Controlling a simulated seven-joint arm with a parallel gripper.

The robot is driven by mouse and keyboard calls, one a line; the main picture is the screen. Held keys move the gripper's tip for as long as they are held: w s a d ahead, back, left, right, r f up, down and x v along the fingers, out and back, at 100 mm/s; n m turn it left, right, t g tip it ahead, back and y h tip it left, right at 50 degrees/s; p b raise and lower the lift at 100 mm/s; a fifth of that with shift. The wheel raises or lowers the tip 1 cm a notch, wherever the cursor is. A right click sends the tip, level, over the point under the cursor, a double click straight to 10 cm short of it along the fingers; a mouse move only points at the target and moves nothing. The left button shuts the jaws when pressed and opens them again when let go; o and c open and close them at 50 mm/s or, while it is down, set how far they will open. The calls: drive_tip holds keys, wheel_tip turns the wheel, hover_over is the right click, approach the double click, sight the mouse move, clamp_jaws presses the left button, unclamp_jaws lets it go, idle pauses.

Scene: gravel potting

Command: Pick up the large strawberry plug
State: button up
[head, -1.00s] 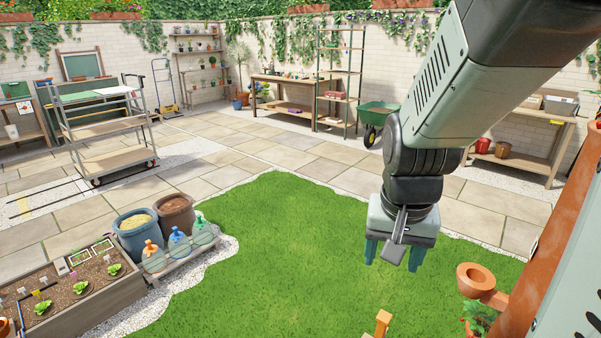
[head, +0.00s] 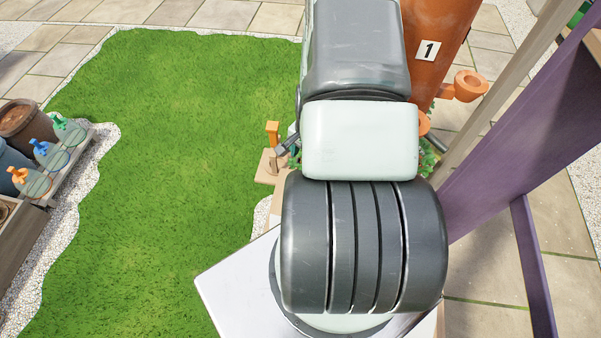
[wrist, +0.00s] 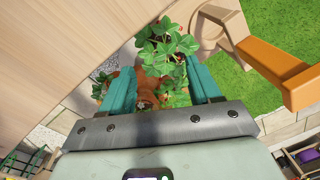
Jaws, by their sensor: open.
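Strawberry foliage shows in the wrist view, just beyond and between the fingertips. The larger leafy plant (wrist: 165,45) is at the top of the gap, and smaller leaves sit lower down near terracotta-coloured surfaces (wrist: 148,92). I cannot tell for sure which leaves belong to the large plug, and its root part is not clearly visible. My gripper (wrist: 158,68) is open, with two teal fingers apart and nothing held between them.
A terracotta tower (head: 440,45) marked 1, with a side cup (head: 468,86), stands behind my arm. A purple beam (head: 510,130) is at right. An orange upright piece (head: 272,133) is left of my arm and looms in the wrist view (wrist: 280,65). Open lawn (head: 170,150) lies left.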

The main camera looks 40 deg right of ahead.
drive_tip(key=f, duration=0.3)
drive_tip(key=w+f, duration=0.1)
drive_tip(key=f, duration=0.4)
drive_tip(key=shift+w+a+f, duration=0.15)
drive_tip(key=shift+a+f, duration=0.1)
drive_tip(key=shift+f, duration=0.1)
drive_tip(key=c, duration=0.7)
